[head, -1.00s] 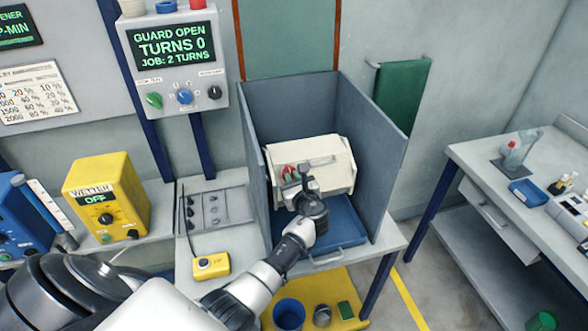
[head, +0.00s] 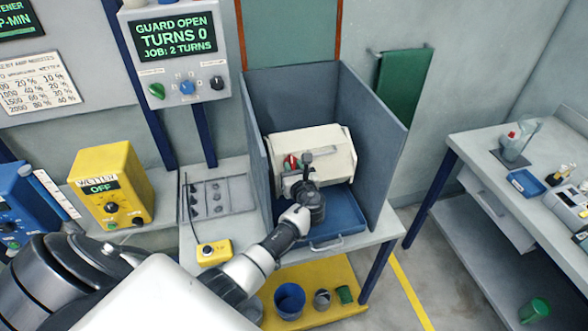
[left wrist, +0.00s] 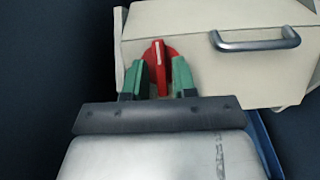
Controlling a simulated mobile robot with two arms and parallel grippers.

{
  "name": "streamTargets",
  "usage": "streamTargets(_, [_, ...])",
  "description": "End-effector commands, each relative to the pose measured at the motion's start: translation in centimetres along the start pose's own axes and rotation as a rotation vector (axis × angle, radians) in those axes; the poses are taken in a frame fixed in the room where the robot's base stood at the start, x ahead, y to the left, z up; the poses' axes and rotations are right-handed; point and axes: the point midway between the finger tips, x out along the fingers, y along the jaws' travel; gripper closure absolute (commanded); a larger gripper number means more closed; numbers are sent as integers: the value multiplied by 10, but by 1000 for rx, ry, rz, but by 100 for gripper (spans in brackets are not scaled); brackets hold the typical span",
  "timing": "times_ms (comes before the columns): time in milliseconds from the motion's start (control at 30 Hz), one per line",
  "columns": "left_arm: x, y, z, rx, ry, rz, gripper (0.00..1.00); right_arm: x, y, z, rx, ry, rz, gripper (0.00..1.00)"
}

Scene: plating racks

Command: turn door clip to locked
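The door clip (left wrist: 160,60) is a red knob with a white line on its raised grip, on the front of a cream box (left wrist: 200,22). In the left wrist view its grip stands nearly upright. My left gripper (left wrist: 160,82) has green fingertips, one on each side of the red grip. The fingers are spread, with narrow gaps beside the grip. In the head view the clip (head: 290,160) shows small at the left of the box (head: 335,150), with my left gripper (head: 292,166) at it. The clip's lower part is hidden. My right gripper is not in view.
Grey guard panels (head: 378,135) stand around the box. A blue tray (head: 345,212) lies under it. A metal handle (left wrist: 255,41) sticks out right of the clip. The panel screen (head: 173,38) reads GUARD OPEN, TURNS 0. A yellow pendant (head: 214,252) lies at the bench front.

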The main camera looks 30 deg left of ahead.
Motion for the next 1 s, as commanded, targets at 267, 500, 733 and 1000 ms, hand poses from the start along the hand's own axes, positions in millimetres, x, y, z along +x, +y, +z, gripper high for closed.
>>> streamTargets(267, [-1, 0, -1, -2, 3, -1, 62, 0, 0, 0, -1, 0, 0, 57])
streamTargets(500, [-17, -1, -3, -3, 4, -3, 62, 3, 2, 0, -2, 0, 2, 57])
streamTargets(733, [-64, -1, -4, -5, 4, -3, 62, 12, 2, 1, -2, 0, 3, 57])
streamTargets(1000, [-102, 0, -3, -2, 4, 0, 62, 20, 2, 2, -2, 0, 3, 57])
